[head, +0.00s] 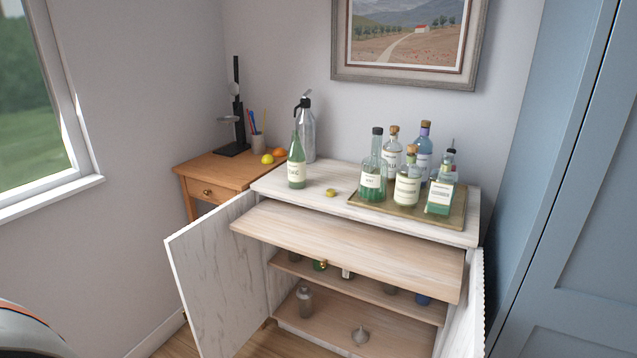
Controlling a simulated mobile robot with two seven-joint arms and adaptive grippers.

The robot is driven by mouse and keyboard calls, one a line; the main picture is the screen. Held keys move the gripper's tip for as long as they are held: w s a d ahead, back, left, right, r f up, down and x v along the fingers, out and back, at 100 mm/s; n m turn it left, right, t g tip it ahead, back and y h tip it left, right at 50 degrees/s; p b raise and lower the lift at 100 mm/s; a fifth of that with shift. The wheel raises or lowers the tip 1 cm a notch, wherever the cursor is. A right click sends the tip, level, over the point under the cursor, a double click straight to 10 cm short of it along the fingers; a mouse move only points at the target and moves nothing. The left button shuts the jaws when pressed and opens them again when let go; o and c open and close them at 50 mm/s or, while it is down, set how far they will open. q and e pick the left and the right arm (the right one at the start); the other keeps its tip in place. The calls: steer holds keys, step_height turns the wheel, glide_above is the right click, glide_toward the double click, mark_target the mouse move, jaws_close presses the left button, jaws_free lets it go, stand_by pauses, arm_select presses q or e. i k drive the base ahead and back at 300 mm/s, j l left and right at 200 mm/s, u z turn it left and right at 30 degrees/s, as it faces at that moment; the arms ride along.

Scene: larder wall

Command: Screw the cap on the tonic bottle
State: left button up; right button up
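A green tonic bottle (297,168) with a pale label stands upright at the left of the white cabinet top, with no cap visible on its neck. A small yellow cap (331,192) lies on the cabinet top, to the right of the bottle and apart from it. Neither of my grippers shows in the head view. A rounded part of my own body shows at the lower left corner.
A tray (459,216) with several corked and stoppered bottles stands at right on the cabinet top (274,182). A soda siphon (307,134) stands behind the tonic bottle. Below, a wooden board (350,246) juts forward, and the left door (215,270) is open.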

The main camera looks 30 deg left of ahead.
mark_target(296, 154)
steer(key=i+j, duration=0.1)
steer(key=j, duration=0.2)
steer(key=i+j, duration=0.1)
steer(key=j, duration=0.2)
steer(key=i+j, duration=0.1)
steer(key=j, duration=0.2)
steer(key=i+j, duration=0.2)
steer(key=i, duration=0.15)
steer(key=i+j, duration=0.15)
steer(key=i, duration=0.2)
steer(key=j+u, duration=0.05)
